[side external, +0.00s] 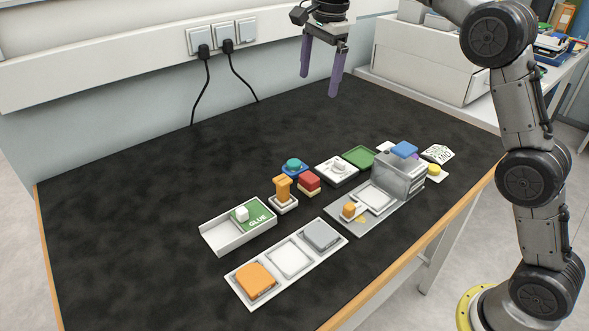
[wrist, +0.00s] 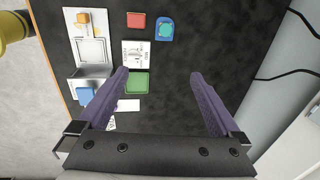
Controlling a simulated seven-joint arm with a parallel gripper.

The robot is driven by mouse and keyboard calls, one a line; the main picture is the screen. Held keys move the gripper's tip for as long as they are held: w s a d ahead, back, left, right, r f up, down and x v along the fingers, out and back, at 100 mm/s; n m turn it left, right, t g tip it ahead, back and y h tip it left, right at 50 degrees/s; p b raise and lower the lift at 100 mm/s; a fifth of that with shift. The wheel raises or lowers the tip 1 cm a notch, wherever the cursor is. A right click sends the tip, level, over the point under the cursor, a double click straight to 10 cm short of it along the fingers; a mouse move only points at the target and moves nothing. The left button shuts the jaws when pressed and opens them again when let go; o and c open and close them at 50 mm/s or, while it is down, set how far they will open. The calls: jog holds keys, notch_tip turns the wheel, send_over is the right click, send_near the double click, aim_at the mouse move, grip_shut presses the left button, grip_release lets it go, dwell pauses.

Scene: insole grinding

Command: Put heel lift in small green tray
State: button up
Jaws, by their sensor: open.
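The small green tray (side external: 359,156) lies flat on the black table near the back of the group of items. It looks empty, and it also shows in the wrist view (wrist: 137,83) beside my left-hand finger. No piece is labelled as the heel lift, so I cannot tell which it is. Loose-looking pieces include a red block (side external: 309,182) with a pale base and a blue block (side external: 404,149) on the grey machine. My gripper (side external: 320,85) is open and empty, high above the back of the table. In the wrist view its purple fingers (wrist: 160,73) are wide apart.
A grey machine (side external: 399,178), a white labelled box (side external: 337,171) and a blue piece with a teal top (side external: 293,167) stand close together. A glue tray (side external: 218,238) and a three-part tray (side external: 266,258) with an orange block (side external: 256,280) lie nearer. The table's left is clear.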

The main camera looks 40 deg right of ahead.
jog(key=g, duration=0.1)
send_over(302, 164)
notch_tip(302, 164, down, 9)
jog(key=shift+g, duration=0.4)
notch_tip(302, 164, down, 10)
jog(key=shift+r, duration=0.1)
jog(key=shift+w+a+f, duration=0.1)
jog(key=shift+f, duration=1.4)
jog(key=shift+w+a+f, duration=0.1)
jog(key=shift+f, duration=1.35)
jog(key=shift+c, duration=0.2)
jog(key=c, duration=1.5)
jog(key=shift+o, duration=0.2)
jog(key=shift+r, duration=0.15)
